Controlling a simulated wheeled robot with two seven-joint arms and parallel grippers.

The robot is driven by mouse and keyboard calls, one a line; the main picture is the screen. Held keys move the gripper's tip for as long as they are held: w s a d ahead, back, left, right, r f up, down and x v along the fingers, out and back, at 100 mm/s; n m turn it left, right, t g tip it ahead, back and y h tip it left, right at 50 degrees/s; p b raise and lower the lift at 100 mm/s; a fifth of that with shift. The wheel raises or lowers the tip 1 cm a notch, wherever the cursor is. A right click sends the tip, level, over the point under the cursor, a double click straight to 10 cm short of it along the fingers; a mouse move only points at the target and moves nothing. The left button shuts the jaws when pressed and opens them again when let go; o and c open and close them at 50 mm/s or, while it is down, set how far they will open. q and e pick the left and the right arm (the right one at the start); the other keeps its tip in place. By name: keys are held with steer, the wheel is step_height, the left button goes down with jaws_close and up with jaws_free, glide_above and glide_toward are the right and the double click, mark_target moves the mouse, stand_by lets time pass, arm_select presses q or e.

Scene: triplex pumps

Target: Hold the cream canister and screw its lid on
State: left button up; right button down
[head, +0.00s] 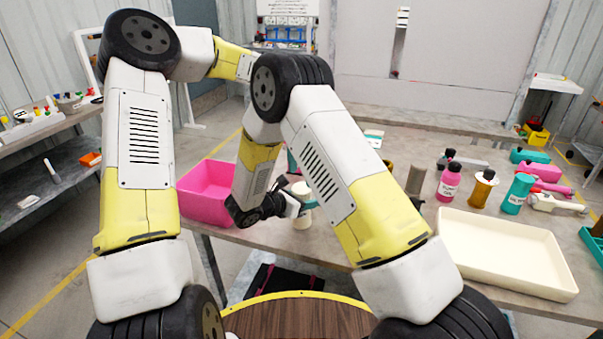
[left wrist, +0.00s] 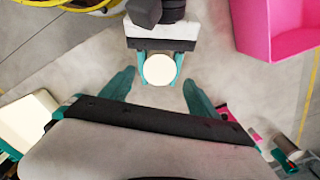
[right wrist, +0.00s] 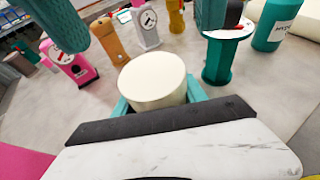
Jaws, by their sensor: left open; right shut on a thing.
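The cream canister (head: 303,217) stands upright near the table's front edge in the head view. My right gripper (head: 300,206) is shut on its sides. In the right wrist view, its smooth round cream top (right wrist: 153,78) rises above the teal fingers. I cannot tell where lid and body meet. In the left wrist view, the round top (left wrist: 160,69) is seen from above between my right gripper's fingers. My left gripper (left wrist: 159,80) is open, its two teal fingers spread wide on either side of the top, apart from it. My arms mostly hide the left gripper in the head view.
A pink bin (head: 205,190) stands left of the canister. A cream tray (head: 510,255) lies at the front right. Behind it are a pink bottle (head: 449,182), a brown bottle (head: 483,188) and a teal bottle (head: 517,193). A teal gauge stand (right wrist: 218,62) stands near the canister.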

mark_target(302, 188)
arm_select(q)
step_height(302, 188, up, 3)
steer(key=n, duration=0.3)
steer(key=shift+r, duration=0.1)
steer(key=shift+f, duration=4.05)
steer(key=c, duration=1.3)
steer(key=o, duration=1.4)
